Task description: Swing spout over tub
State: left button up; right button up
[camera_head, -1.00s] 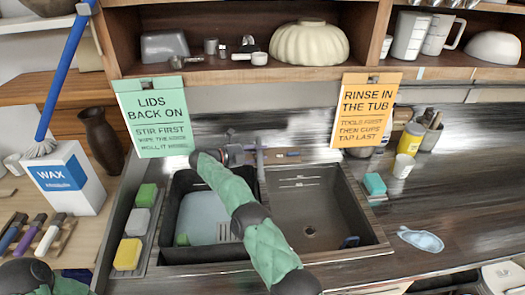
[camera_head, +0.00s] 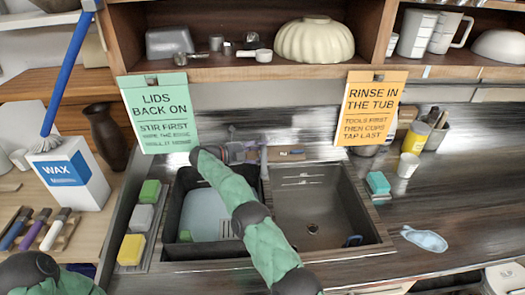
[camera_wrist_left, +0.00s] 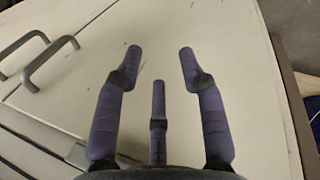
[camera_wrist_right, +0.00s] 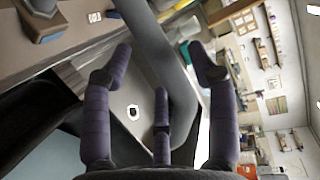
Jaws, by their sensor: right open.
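A grey curved spout (camera_wrist_right: 176,82) runs between the fingers of my right gripper (camera_wrist_right: 158,48) in the right wrist view. Those fingers are open, one on each side of the tube; I cannot tell if they touch it. In the head view my right gripper (camera_head: 250,153) is at the back of the sink, and it and the arm hide most of the spout. A dark tub (camera_head: 180,188) with a pale blue-grey inside fills the left basin, partly behind my right arm. My left gripper (camera_wrist_left: 160,52) is open and empty before pale cabinet fronts.
Sponges (camera_head: 140,219) lie left of the sink, and a teal-and-white sponge (camera_head: 378,183) lies right. A green sign (camera_head: 158,112) and an orange sign (camera_head: 371,108) hang behind.

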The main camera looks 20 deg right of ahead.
jog(key=a+r, duration=0.1)
jog(key=a, duration=0.5)
jog(key=shift+s, duration=0.2)
jog(key=shift+a, duration=0.1)
jog(key=shift+c, duration=0.3)
